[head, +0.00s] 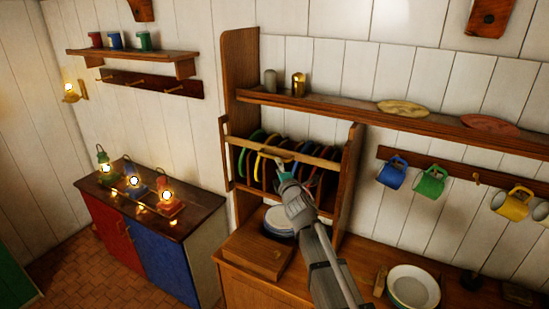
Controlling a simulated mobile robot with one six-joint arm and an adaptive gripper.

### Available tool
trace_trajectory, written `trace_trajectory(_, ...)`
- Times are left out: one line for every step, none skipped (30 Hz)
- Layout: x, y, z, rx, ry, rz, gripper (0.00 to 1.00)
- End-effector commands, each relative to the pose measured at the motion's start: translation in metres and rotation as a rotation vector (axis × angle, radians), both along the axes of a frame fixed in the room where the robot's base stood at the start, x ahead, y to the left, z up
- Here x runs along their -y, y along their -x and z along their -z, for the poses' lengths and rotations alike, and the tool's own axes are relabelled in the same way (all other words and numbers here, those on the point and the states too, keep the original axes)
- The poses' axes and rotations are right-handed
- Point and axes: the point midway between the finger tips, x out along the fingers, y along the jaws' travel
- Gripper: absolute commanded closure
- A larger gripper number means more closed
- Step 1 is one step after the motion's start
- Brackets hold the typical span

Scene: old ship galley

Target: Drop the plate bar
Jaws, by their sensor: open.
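The plate bar (318,161) is a pale wooden strip. It runs across the front of the wooden plate rack (347,185), between its two uprights. Several plates (247,162) with green, yellow and red rims stand on edge behind it. My gripper (285,165) is open at the middle of the bar, on its near side. The fingertips overlap the bar in the picture, and I cannot tell whether they touch it. My arm hides part of the rack's lower right.
A stack of plates (279,222) sits below the rack, beside a wooden box (257,256). A white bowl (413,287) is on the counter at right. Mugs (431,181) hang from a rail at right. Lit lamps (133,181) stand on the left cabinet.

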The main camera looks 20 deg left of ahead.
Motion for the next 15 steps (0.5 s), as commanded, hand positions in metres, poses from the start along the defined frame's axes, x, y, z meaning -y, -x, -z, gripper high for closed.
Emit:
trace_trajectory(-0.008, -0.009, -0.002, -0.001, -0.001, 0.0, 0.46)
trace_trajectory(-0.01, -0.012, -0.003, -0.001, -0.001, 0.0, 0.46)
trace_trajectory(-0.014, -0.016, -0.004, -0.001, -0.001, 0.0, 0.46)
trace_trajectory(-0.017, -0.019, -0.004, -0.001, -0.001, 0.0, 0.46)
trace_trajectory(-0.019, -0.022, -0.005, -0.001, -0.001, 0.0, 0.46)
trace_trajectory(-0.022, -0.025, -0.005, -0.001, -0.001, 0.0, 0.46)
trace_trajectory(-0.024, -0.028, -0.005, 0.0, 0.0, -0.001, 0.46)
trace_trajectory(-0.026, -0.03, -0.006, 0.0, 0.0, 0.0, 0.46)
trace_trajectory(-0.028, -0.032, -0.006, 0.0, 0.0, 0.0, 0.46)
trace_trajectory(-0.029, -0.034, -0.006, 0.0, 0.0, 0.0, 0.46)
trace_trajectory(-0.031, -0.035, -0.007, 0.0, 0.0, 0.0, 0.46)
trace_trajectory(-0.032, -0.036, -0.007, -0.001, -0.001, 0.0, 0.46)
trace_trajectory(-0.033, -0.037, -0.007, -0.001, -0.001, 0.0, 0.46)
trace_trajectory(-0.033, -0.038, -0.007, -0.001, -0.001, 0.0, 0.46)
trace_trajectory(-0.034, -0.038, -0.007, -0.001, -0.001, 0.0, 0.46)
